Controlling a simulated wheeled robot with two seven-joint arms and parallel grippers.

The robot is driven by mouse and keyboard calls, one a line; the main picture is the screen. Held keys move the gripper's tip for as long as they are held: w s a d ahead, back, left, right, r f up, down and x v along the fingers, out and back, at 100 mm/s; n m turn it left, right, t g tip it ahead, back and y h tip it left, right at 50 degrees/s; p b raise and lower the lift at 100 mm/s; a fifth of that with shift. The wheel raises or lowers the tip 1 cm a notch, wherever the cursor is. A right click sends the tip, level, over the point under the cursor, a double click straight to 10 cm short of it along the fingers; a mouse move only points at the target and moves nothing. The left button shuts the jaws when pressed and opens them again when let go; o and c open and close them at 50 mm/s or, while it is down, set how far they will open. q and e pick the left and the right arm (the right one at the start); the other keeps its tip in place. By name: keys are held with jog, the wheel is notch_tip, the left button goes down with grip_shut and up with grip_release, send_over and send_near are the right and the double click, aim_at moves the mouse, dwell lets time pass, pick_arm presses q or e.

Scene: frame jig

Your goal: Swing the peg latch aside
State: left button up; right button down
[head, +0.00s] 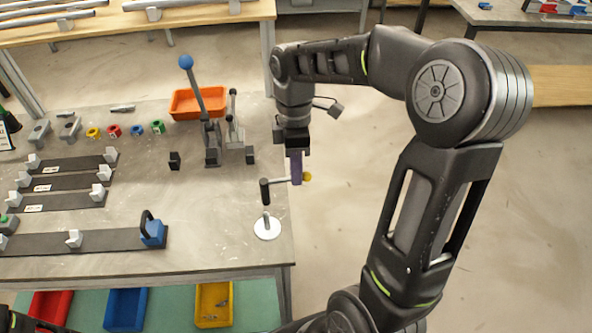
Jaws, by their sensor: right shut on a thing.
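The peg latch (267,220) appears to be the small upright post on a round white base near the table's right edge. A thin bar at its top has a black grip (264,191) at the left and a yellow knob (307,177) at the right. My right gripper (296,176) reaches down from above and is shut at the bar, beside the yellow knob. A purple piece at its fingers hides part of the bar. I cannot tell whether this is the fingers or a separate part. My left gripper is not in view.
A lever with a blue ball (186,62) stands behind, left of my right gripper, before an orange bin (198,103). Dark rails (90,241) with light blocks lie at left. Small coloured parts (113,131) sit farther back. The tabletop (215,205) left of the latch is clear.

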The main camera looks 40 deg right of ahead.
jog(key=shift+d, duration=0.1)
jog(key=c, duration=1.5)
grip_release()
jog(key=shift+r, duration=0.15)
jog(key=r, duration=0.2)
jog(key=w+r+p, duration=0.1)
jog(key=r, duration=0.2)
jog(key=r+p, duration=0.1)
jog(key=r, duration=0.1)
jog(key=shift+w+d+r, duration=0.2)
jog(key=shift+d+r, duration=0.05)
jog(key=shift+d, duration=0.1)
